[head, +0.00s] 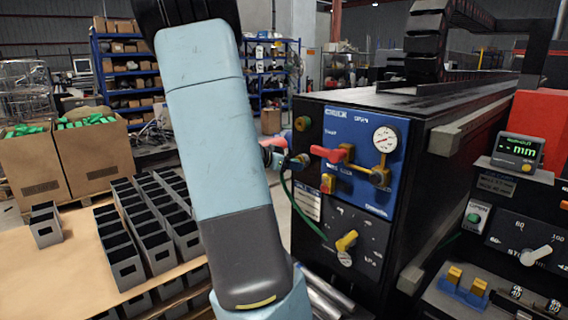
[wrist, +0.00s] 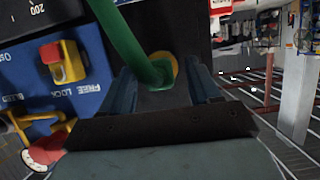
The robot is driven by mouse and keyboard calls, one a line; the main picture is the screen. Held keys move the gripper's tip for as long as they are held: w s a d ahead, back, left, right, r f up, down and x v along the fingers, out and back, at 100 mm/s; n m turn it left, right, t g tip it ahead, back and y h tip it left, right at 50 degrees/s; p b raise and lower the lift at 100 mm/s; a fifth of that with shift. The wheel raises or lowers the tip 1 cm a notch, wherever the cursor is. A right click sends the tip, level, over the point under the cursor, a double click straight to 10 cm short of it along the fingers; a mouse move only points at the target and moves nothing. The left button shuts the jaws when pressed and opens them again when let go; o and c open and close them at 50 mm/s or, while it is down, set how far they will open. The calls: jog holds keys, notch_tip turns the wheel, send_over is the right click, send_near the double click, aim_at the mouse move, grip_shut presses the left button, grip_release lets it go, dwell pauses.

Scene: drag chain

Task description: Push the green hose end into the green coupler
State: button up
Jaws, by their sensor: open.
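The green hose (head: 305,212) hangs in a curve down the left side of the machine's front in the head view. In the wrist view the green hose (wrist: 122,38) comes down from the top left, and its green end (wrist: 160,76) lies between my gripper's fingers. My gripper (wrist: 165,88) is open, with a finger apart on each side of the end. A round yellow fitting (wrist: 166,60) shows directly behind the hose end. I cannot tell whether the end sits inside it, and no green coupler is clearly visible. In the head view my arm hides most of the gripper (head: 290,160).
The blue panel (head: 357,135) carries a red lever (head: 331,153), a gauge (head: 385,138) and a red button on yellow (head: 327,183), close to the gripper. The button (wrist: 63,62) also shows in the wrist view. Grey bins (head: 124,262) stand on a table at left.

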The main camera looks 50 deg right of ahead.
jog(key=shift+d, duration=0.15)
grip_shut()
dwell(0.9)
jog(key=shift+w+a, duration=0.2)
jog(key=shift+a, duration=1.55)
jog(key=shift+w+a, duration=0.15)
jog(key=shift+a, duration=1.1)
jog(key=shift+w+a, duration=0.1)
jog(key=shift+a, duration=1.1)
